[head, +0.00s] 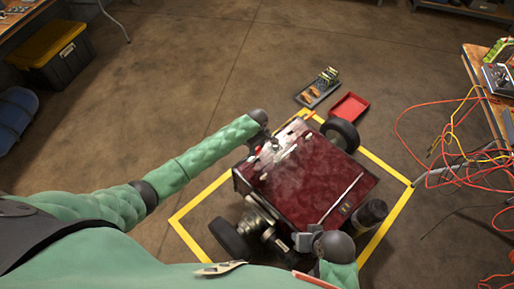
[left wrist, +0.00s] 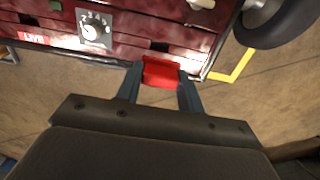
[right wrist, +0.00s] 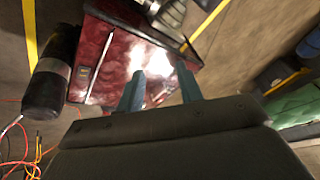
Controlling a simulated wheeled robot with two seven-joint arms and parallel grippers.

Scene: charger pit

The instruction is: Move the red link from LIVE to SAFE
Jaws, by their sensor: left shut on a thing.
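The red link (left wrist: 161,73) shows in the left wrist view between the fingers of my left gripper (left wrist: 160,85), which is shut on it. It sits at the front face of the dark red machine (left wrist: 120,47). The LIVE label (left wrist: 33,39) is on that face at the left, beside a grey panel with a round knob (left wrist: 94,28). I see no SAFE label. I cannot tell whether the link is seated in a slot. My right gripper (right wrist: 160,92) is open and empty above the machine's top. In the head view the machine (head: 305,175) hides the link.
The machine has black wheels (head: 341,134) and stands inside a yellow floor outline (head: 190,203). A red tray (head: 349,107) and a dark tray of parts (head: 317,92) lie behind it. Orange cables (head: 440,165) spread at the right.

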